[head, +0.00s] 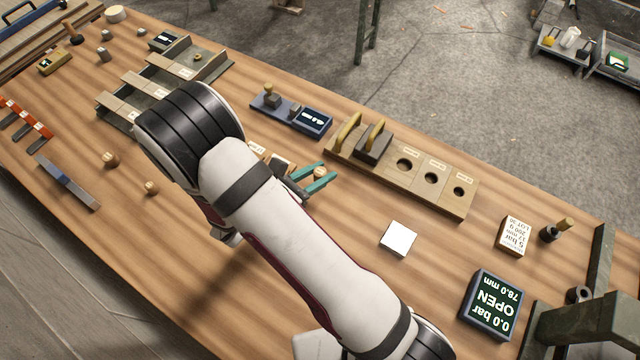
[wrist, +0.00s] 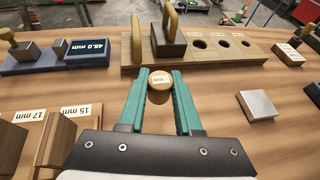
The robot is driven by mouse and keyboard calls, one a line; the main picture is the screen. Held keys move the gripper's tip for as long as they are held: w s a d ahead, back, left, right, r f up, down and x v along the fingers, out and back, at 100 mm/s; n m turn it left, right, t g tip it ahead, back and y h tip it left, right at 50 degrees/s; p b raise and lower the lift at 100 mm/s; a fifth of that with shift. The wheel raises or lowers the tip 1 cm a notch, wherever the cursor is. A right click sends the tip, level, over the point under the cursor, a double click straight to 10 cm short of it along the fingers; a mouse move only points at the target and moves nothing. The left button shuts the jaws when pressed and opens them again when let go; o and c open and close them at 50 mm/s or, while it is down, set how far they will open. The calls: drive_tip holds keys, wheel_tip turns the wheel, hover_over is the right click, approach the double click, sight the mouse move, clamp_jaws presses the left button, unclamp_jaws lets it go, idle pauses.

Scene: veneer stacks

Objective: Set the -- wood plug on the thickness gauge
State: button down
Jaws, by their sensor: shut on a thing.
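A round wood plug (head: 319,172) with a small label on its pale top is between the green fingers of my gripper (head: 315,180). In the wrist view the plug (wrist: 160,77) sits at the fingertips of my gripper (wrist: 160,84), which is shut on it. The label is too small to read. The blue thickness gauge (head: 270,106) stands beyond my gripper, up and left of it in the head view.
A wooden board (head: 450,205) with round holes and handled blocks stands right of the gauge. A white square (head: 398,238) and a display box (head: 492,305) reading 0.0 bar OPEN lie at right. Wood stacks (wrist: 62,140) labelled 15 mm and 17 mm stand left of my fingers.

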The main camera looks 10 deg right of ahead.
wheel_tip(320, 180, up, 3)
drive_tip(key=shift+r, duration=0.2)
drive_tip(key=w+r+n+t+y, duration=0.2)
drive_tip(key=r+n+t+y, duration=0.15)
drive_tip(key=r, duration=1.15)
drive_tip(key=w+r+n+t+y, duration=0.2)
drive_tip(key=r+n+y, duration=0.2)
drive_tip(key=r, duration=1.2)
drive_tip(key=m+g+h, duration=0.5)
drive_tip(key=m+h, duration=0.3)
hover_over(319, 211)
wheel_tip(319, 211, down, 32)
drive_tip(key=shift+g, duration=0.25)
drive_tip(key=f, duration=0.6)
drive_tip(key=s+f, duration=0.1)
drive_tip(key=f, duration=0.2)
drive_tip(key=shift+s+a, duration=0.1)
drive_tip(key=c, duration=0.6)
unclamp_jaws()
